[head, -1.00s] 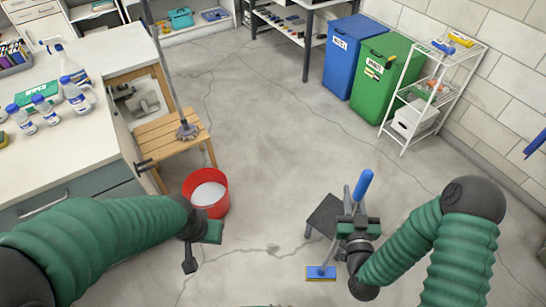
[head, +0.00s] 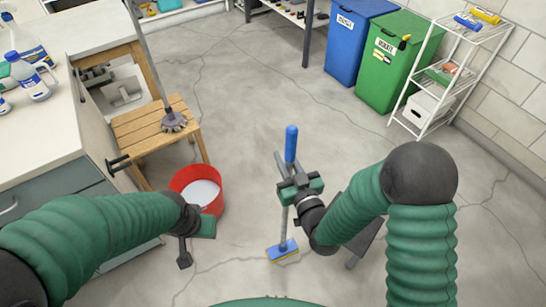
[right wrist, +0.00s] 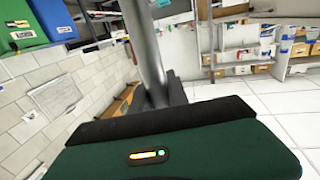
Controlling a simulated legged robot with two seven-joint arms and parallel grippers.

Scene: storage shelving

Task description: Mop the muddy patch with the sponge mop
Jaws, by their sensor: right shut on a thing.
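The sponge mop has a blue grip (head: 291,144), a grey shaft and a blue head with a yellow sponge (head: 283,250). My right gripper (head: 298,186) is shut on the mop shaft just below the blue grip. The mop stands nearly upright, its head at or just above the floor; I cannot tell if it touches. The grey shaft (right wrist: 146,50) also shows in the right wrist view. My left gripper (head: 194,242) hangs by the red bucket and holds nothing that I can see; its jaw opening is unclear. I cannot make out a distinct muddy patch on the cracked grey floor.
A red bucket (head: 200,187) of pale liquid stands left of the mop, beside a wooden stool (head: 150,125) and the counter. A dark step stool (head: 366,240) is partly behind my right arm. Blue and green bins (head: 388,70) and a white rack stand at the back right. The middle floor is clear.

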